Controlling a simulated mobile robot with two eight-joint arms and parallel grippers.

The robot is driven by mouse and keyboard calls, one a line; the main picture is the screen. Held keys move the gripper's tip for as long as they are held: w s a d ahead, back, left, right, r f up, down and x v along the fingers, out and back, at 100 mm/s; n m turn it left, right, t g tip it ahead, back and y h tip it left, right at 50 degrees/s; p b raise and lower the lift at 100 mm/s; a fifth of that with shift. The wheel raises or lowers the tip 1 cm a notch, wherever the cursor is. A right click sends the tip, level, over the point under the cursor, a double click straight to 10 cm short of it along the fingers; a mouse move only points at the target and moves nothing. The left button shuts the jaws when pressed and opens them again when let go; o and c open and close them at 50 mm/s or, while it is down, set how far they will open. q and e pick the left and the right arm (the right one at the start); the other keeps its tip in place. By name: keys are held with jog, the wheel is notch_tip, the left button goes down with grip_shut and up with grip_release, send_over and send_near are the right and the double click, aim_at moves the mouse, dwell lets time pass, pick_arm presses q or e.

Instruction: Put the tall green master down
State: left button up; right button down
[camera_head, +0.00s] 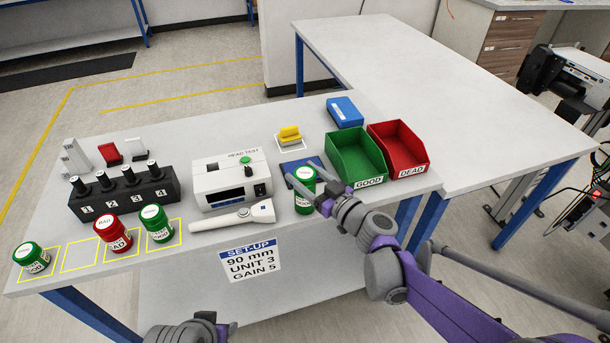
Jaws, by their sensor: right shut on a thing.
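My right gripper (309,189) is shut on a tall green-and-white jar (304,202), the green master, above the table's front part, right of the tester. The fingers hide part of it, and I cannot tell whether its base touches the table. Other green jars stand at the far left (32,262) and left of the tester (158,228), with a red BAD/DEAD jar (113,236) between them. Yellow outlined squares mark the table there; one square (80,255) is empty. Of my left arm only a grey joint shows at the bottom edge; its fingers are out of view.
A blue pad (300,166) lies behind the held jar. Green GOOD (366,182) and red DEAD (411,172) bins stand to the right.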

grip_release()
jog(key=shift+f, duration=0.1)
jog(key=shift+r, duration=0.25)
jog(key=v, duration=1.2)
jog(key=s+a+f+m+g+h, duration=0.15)
jog(key=s+f+g+h, duration=0.35)
jog(key=s+f, duration=0.5)
jog(key=s+d+f+m+g+h, duration=0.1)
jog(key=s+d+m+h, duration=0.1)
jog(key=s+d, duration=0.1)
jog(key=s+d+f+m+g+h, duration=0.1)
jog(key=s+d+m+h, duration=0.1)
jog(key=s+d, duration=0.2)
jog(key=s+d+f+m+g+h, duration=0.1)
jog(key=s+d+f+m+h, duration=0.1)
jog(key=s+d, duration=0.2)
jog(key=shift+s+d+f+m+g+h, duration=0.2)
jog(key=shift+d+m+g+h, duration=0.1)
jog(key=shift+g, duration=0.1)
